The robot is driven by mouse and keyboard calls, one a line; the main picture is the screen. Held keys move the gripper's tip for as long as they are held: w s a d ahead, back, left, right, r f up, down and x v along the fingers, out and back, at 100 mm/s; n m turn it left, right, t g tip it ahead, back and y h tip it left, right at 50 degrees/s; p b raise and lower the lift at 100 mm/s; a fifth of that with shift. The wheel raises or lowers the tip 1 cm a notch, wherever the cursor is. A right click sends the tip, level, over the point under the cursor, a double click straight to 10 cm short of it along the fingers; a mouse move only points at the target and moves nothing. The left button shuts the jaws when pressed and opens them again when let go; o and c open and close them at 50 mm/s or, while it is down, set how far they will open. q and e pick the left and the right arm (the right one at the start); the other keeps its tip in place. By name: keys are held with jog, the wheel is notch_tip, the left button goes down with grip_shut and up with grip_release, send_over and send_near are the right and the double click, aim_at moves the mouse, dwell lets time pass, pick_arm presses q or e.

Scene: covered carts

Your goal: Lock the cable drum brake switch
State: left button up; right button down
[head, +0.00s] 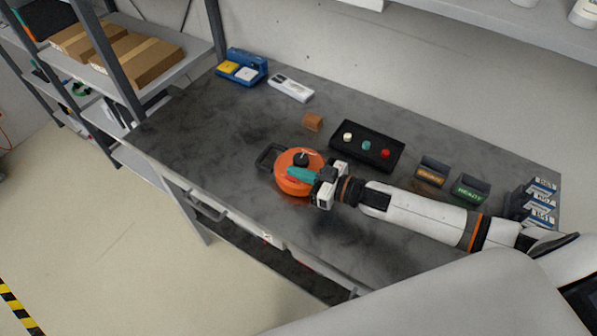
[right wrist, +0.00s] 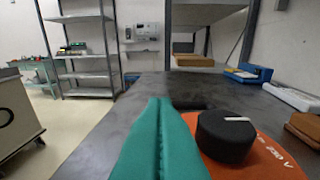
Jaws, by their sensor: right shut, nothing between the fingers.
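The cable drum (head: 296,187) is an orange disc lying on the dark tabletop, with a black handle (head: 268,157) at its left side. A round black switch knob (head: 301,158) with a white pointer line stands on its top; it also shows in the right wrist view (right wrist: 225,136). My right gripper (head: 293,173) has teal fingers, shut and empty, over the drum just in front of the knob. In the right wrist view the closed fingers (right wrist: 160,108) lie left of the knob, and a narrow gap seems to part them from it. My left gripper is not in view.
Behind the drum on the table (head: 190,125) stand a small brown block (head: 313,121) and a black box with coloured buttons (head: 383,153). Labelled dark holders (head: 432,171) stand to the right. A blue case (head: 241,67) and a white device (head: 291,87) lie at the back left.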

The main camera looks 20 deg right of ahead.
jog(key=shift+f, duration=0.7)
jog(key=shift+a+f, duration=0.1)
jog(key=shift+f, duration=0.15)
jog(key=shift+w, duration=0.1)
jog(key=r+p, duration=0.4)
jog(key=r, duration=0.1)
jog(key=shift+w+a+p, duration=0.2)
jog(key=shift+w+p, duration=0.05)
jog(key=shift+p, duration=0.15)
jog(key=shift+s+d+f+b, duration=0.4)
jog(key=shift+s+d+b, duration=0.25)
jog(key=shift+s+b, duration=0.25)
jog(key=s+d+r+b, duration=0.1)
jog(key=s+d+r, duration=0.2)
jog(key=s+d, duration=0.2)
jog(key=shift+s+r+b, duration=0.15)
jog(key=shift+r+b, duration=0.05)
jog(key=shift+b, duration=0.15)
